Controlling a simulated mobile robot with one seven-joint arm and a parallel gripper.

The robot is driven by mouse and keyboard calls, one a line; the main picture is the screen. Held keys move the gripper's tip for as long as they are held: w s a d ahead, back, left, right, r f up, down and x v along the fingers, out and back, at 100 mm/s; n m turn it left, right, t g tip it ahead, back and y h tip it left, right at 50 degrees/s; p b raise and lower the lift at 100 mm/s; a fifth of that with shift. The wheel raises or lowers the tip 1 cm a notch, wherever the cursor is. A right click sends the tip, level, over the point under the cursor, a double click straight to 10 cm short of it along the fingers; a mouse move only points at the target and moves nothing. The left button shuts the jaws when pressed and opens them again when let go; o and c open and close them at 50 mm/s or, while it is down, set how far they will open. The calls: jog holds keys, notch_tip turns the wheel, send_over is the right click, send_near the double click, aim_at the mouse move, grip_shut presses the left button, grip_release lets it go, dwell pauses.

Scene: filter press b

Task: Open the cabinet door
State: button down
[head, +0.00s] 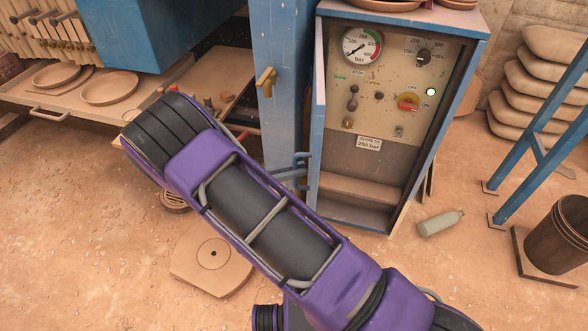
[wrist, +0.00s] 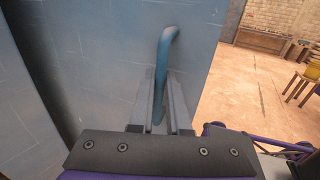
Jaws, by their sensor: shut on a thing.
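The blue metal cabinet (head: 440,180) stands right of centre in the head view, its inside with a gauge panel and lower shelf exposed. Its door (head: 319,110) stands open at the cabinet's left side, seen nearly edge-on. In the wrist view the door's blue-grey face (wrist: 100,50) fills the left and middle. A curved blue handle (wrist: 165,55) stands out from it. My gripper (wrist: 160,115) is shut on the handle, one finger on each side. In the head view my purple arm covers much of the lower middle, and I cannot make out the fingers clearly.
A blue post (head: 280,90) with a brass lever stands left of the door. A green bottle (head: 440,224) lies on the floor right of the cabinet, and a brown bucket (head: 556,235) stands farther right. A wooden disc plate (head: 212,255) lies below my arm.

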jog(key=shift+w, duration=0.15)
jog(key=c, duration=0.9)
grip_release()
jog(key=b+v, duration=0.1)
jog(key=v, duration=1.6)
jog(key=shift+a, duration=0.2)
